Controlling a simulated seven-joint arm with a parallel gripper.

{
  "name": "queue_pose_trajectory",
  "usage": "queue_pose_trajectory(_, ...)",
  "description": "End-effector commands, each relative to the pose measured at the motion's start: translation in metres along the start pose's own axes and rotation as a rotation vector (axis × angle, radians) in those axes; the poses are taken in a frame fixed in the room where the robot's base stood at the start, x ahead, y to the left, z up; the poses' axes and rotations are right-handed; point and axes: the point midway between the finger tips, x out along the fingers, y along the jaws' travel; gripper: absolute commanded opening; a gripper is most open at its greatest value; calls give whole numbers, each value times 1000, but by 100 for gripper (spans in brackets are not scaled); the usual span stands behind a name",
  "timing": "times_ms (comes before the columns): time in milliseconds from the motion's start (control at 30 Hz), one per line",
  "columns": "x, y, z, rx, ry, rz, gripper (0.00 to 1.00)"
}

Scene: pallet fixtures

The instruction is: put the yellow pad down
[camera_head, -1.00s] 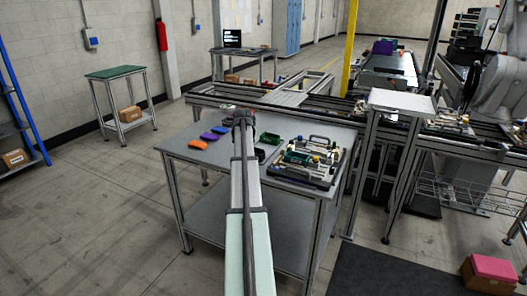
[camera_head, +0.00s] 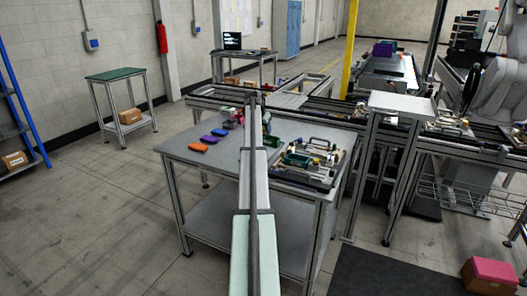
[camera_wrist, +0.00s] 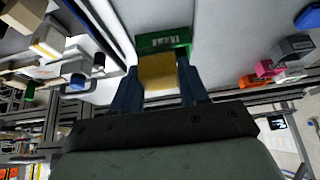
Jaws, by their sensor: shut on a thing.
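In the wrist view, the yellow pad (camera_wrist: 157,72) is held between the two dark blue fingers of my gripper (camera_wrist: 158,84). In the head view, my arm hides the pad and my fingers.
Orange (camera_head: 198,147), purple (camera_head: 209,139) and blue (camera_head: 220,132) pieces lie on the table left of my arm. A pallet fixture (camera_head: 304,176) with several parts stands to the right. The table's front left is clear.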

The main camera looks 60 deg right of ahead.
Motion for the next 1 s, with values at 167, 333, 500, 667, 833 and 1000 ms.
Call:
queue_pose_trajectory(167,20,1,13,1,-1,2,19)
queue_pose_trajectory(333,43,0,26,1,-1,1,19)
queue_pose_trajectory(500,54,0,32,1,0,0,19)
queue_pose_trajectory(667,68,1,40,0,-1,0,19)
queue_pose_trajectory(833,83,1,48,0,0,0,19)
queue_pose_trajectory(1000,82,0,48,0,0,-1,19)
